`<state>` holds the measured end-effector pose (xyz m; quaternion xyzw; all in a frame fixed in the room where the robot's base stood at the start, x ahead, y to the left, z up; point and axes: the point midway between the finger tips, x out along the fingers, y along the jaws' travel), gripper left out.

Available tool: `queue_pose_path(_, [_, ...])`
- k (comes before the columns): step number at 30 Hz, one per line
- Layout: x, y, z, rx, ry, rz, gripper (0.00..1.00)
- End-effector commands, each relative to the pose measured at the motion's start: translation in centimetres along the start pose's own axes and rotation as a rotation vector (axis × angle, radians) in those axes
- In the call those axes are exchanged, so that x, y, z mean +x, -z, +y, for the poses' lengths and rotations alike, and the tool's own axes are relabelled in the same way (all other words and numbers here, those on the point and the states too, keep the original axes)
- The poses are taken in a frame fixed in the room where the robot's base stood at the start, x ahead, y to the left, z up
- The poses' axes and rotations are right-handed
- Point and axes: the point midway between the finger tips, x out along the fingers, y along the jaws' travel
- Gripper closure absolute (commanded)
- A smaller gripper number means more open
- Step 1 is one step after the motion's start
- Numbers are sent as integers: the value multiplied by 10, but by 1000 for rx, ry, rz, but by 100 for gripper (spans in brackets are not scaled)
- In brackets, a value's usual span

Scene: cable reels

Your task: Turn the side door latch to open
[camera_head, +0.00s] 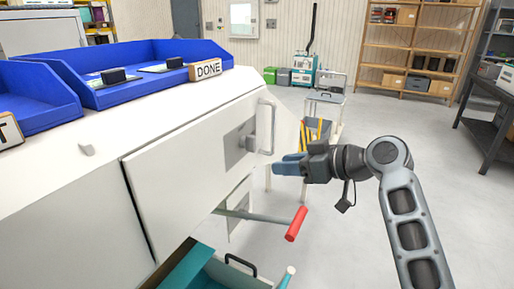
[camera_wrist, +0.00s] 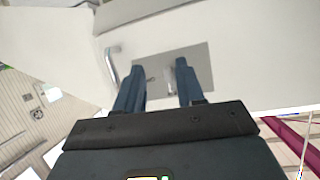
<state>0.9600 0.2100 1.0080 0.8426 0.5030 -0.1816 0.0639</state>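The side door (camera_head: 185,165) is a white panel on the white cabinet and looks closed. Its latch (camera_head: 249,142) is a small metal piece on a grey square plate (camera_head: 234,150). A curved metal pull handle (camera_head: 271,125) stands right of it, near the door's edge. My gripper (camera_head: 277,166) is just right of the door, a little lower than the latch and apart from it. In the wrist view, my gripper (camera_wrist: 159,66) has its two blue fingers spread with nothing held. The plate (camera_wrist: 201,62) lies beyond them, and the small latch (camera_wrist: 170,77) appears between them.
A bar with a red grip (camera_head: 297,224) sticks out below the door. A teal open drawer (camera_head: 200,270) is at the bottom. Blue bins (camera_head: 150,80) and a DONE block (camera_head: 206,70) stand on top. A small cart (camera_head: 326,105) is behind; floor at right is clear.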

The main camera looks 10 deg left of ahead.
Motion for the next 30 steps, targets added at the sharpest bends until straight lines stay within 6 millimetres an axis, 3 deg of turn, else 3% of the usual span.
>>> queue_pose_path(3, [-3,37,5,-72,63,-8,62])
queue_pose_path(9, [-6,64,4,-127,117,-18,62])
queue_pose_path(14, [5,66,2,-131,125,-20,62])
queue_pose_path(24, [55,65,-3,-130,122,-20,62])
queue_pose_path(30, [68,64,-5,-130,121,-19,62])
